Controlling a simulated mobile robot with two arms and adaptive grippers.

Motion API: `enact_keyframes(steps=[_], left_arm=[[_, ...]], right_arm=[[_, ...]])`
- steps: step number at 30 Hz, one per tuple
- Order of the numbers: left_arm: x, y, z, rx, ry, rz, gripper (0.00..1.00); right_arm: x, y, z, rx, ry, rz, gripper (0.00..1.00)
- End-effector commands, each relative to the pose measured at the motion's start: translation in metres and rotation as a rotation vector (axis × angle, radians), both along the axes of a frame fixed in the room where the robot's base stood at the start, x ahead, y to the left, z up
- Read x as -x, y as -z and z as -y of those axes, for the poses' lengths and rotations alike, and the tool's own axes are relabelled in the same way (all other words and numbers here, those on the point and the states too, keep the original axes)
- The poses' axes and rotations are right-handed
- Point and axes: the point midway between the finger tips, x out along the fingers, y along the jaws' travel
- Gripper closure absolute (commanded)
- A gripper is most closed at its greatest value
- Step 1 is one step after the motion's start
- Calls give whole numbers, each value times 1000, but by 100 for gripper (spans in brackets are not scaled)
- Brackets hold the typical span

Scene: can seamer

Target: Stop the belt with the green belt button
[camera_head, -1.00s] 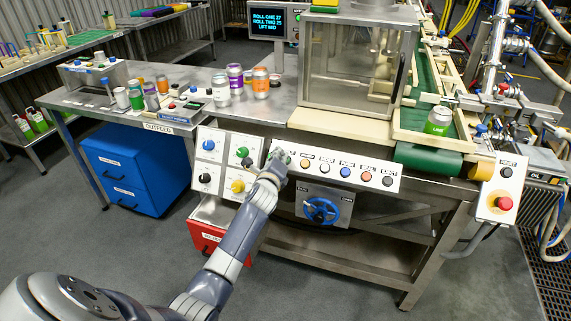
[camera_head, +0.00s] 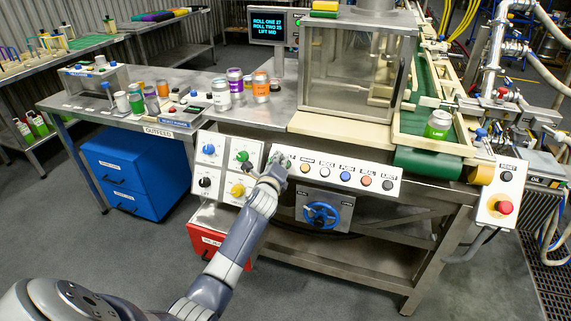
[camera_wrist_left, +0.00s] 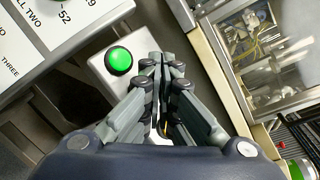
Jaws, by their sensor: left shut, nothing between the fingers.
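The green belt button (camera_wrist_left: 118,61) shows bright green at the end of a pale panel in the left wrist view. In the head view, the left end of the button panel (camera_head: 330,171) lies behind my gripper, and the green button is mostly hidden there. My left gripper (camera_head: 281,162) is shut and empty, just in front of that end. In the left wrist view its closed fingertips (camera_wrist_left: 165,66) are to the right of the button, with a visible gap between them in the picture. My right gripper is not in view.
A dial panel (camera_head: 222,168) with blue, green, black and yellow knobs stands just left of the gripper. Several other buttons run rightward along the panel, above a blue handwheel (camera_head: 321,215). A green can (camera_head: 438,124) sits on the green belt (camera_head: 427,85) at right.

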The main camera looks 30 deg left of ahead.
Motion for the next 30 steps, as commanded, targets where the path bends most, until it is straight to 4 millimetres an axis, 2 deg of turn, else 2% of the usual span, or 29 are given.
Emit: enact_keyframes(steps=[30], left_arm=[[-5, 7, -1, 0, 0, 0, 100]], right_arm=[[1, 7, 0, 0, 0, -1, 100]])
